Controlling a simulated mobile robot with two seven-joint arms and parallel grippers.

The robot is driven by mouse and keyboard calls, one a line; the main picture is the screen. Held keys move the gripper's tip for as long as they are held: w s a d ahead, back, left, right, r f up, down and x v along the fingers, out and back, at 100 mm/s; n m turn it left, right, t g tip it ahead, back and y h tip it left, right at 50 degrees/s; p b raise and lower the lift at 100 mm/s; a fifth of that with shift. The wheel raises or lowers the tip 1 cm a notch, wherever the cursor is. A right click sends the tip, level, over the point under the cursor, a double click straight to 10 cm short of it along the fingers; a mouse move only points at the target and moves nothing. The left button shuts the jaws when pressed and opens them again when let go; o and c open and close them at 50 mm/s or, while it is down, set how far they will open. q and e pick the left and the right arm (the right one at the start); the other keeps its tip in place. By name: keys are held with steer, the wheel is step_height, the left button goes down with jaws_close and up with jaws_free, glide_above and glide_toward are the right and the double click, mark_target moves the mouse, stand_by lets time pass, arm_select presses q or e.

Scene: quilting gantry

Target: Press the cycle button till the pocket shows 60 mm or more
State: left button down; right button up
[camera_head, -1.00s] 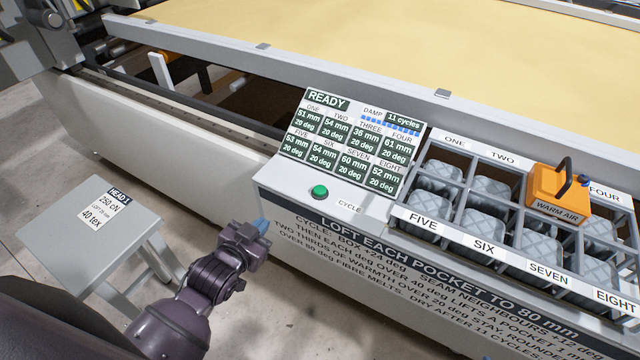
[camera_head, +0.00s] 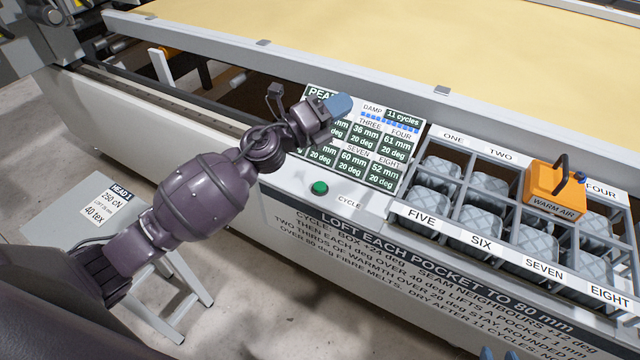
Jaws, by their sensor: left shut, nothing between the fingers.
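The green cycle button (camera_head: 320,188) sits on the pale console ledge, left of the word CYCLE. The readout panel (camera_head: 398,118) behind it shows 36 mm for THREE, 61 for FOUR, 60 for SEVEN and 52 for EIGHT, with 11 cycles. My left gripper (camera_head: 340,105) is shut and empty, in front of the panel's upper left, hiding other readings. It is apart from the button. The orange WARM AIR box (camera_head: 555,190) sits on the pocket rack between TWO and FOUR. Blue fingertips of my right gripper (camera_head: 499,354) barely show, spaced apart, at the bottom edge.
The pocket rack (camera_head: 466,206) holds grey quilted pockets right of the console. A grey stool (camera_head: 72,232) with a HEAD 1 label stands at lower left. The cream quilting bed (camera_head: 400,45) lies behind a long rail. The space above the button is clear.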

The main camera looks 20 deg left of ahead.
arm_select(q)
steer(key=d+m+g, duration=0.2)
steer(key=m+g, duration=0.1)
steer(key=m, duration=0.3)
steer(key=m+g+y, duration=0.5)
steer(key=m+y, duration=0.4)
steer(key=m, duration=0.5)
glide_above(321, 187)
step_height(321, 187, down, 14)
steer(key=shift+r, duration=0.2)
arm_select(e)
steer(key=shift+r, duration=0.15)
